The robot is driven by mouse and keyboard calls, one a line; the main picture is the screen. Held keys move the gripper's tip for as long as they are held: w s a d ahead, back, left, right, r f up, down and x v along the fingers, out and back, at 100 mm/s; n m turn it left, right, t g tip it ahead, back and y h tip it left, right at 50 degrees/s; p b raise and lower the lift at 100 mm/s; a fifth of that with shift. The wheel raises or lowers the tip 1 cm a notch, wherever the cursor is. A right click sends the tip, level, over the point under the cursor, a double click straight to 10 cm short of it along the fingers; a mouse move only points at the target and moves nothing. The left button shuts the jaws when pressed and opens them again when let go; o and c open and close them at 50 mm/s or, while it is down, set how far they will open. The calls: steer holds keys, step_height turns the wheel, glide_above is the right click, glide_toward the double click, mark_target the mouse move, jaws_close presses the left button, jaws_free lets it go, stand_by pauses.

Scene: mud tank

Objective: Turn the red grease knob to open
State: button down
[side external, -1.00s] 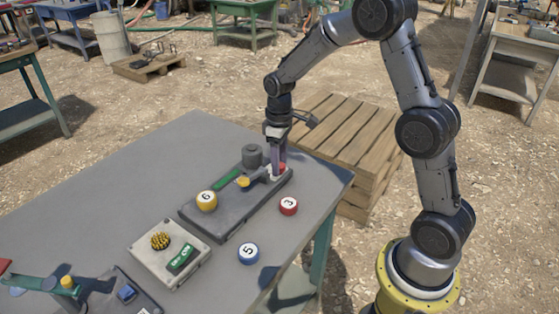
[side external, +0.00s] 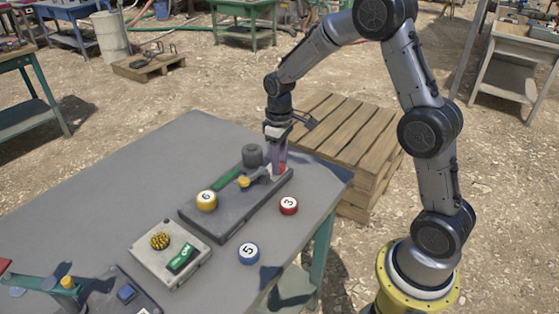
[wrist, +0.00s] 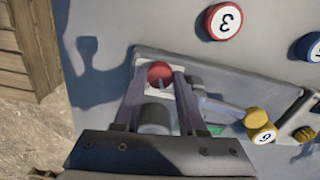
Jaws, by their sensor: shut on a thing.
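The red grease knob (wrist: 160,74) sits at the far end of a dark grey panel (side external: 225,222) on the table. In the wrist view it is between the tips of my two fingers. My gripper (wrist: 159,78) points down and is shut on the knob. In the side view my gripper (side external: 279,168) covers most of the knob, and only a bit of red (side external: 283,169) shows. A pale plate surrounds the knob in the wrist view. Any mark for open or closed is not readable.
A switch box (side external: 170,253) stands nearer.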

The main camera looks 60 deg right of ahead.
steer(key=m, duration=0.5)
steer(key=shift+r, duration=0.1)
steer(key=m, duration=0.5)
steer(key=shift+m, duration=0.3)
stand_by(0.4)
steer(key=c, duration=0.8)
jaws_free()
steer(key=shift+o, duration=0.2)
step_height(320, 180, up, 14)
